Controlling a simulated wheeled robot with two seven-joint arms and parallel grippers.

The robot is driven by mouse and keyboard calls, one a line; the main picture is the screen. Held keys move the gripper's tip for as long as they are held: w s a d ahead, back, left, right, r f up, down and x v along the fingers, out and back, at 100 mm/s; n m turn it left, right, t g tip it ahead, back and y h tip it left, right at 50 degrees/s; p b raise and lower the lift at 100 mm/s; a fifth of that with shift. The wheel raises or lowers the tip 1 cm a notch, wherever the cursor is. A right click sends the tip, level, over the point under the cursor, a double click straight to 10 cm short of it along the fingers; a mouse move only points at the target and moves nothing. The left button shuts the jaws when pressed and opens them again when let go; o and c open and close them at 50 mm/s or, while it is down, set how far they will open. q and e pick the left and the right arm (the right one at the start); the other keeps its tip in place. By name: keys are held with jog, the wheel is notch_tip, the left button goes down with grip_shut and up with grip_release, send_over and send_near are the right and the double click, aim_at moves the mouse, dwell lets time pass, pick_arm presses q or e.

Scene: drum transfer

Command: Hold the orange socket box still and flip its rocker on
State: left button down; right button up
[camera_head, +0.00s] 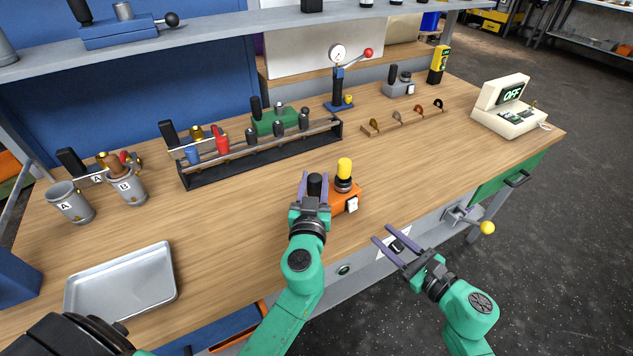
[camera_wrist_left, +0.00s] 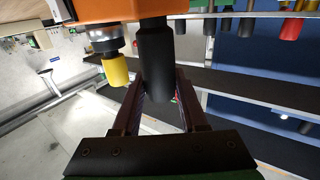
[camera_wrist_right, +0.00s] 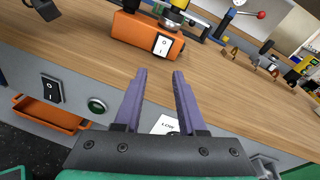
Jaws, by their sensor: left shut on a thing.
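The orange socket box (camera_head: 339,198) sits near the front edge of the bench, with a black upright handle (camera_wrist_left: 155,62) and a yellow-topped plug or lamp (camera_head: 344,169). Its white rocker (camera_head: 352,204) is on the side facing my right arm and also shows in the right wrist view (camera_wrist_right: 162,45). My left gripper (camera_head: 315,180) is shut on the black handle, one finger on each side. My right gripper (camera_head: 381,234) is open and empty in front of the bench edge, apart from the box. The box (camera_wrist_right: 130,31) lies beyond its fingertips.
A black rack (camera_head: 265,151) with several tools stands behind the box. A metal tray (camera_head: 121,282) and two grey cups (camera_head: 72,205) are at the left. A display reading OFF (camera_head: 505,105) is at the right. The bench beside the box is clear.

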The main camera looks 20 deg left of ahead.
jog(key=shift+d+r+m, duration=0.1)
jog(key=shift+r+m, duration=0.15)
jog(key=shift+m, duration=0.15)
grip_shut()
jog(key=shift+s+d+m, duration=0.55)
jog(key=shift+d+m, duration=0.1)
jog(key=shift+m, duration=2.8)
jog(key=shift+s+d+m, duration=0.5)
jog(key=shift+d+m, duration=0.15)
jog(key=shift+m, duration=2.75)
jog(key=shift+s+d+m, duration=0.55)
jog(key=shift+d+m, duration=0.1)
jog(key=shift+m, duration=2.8)
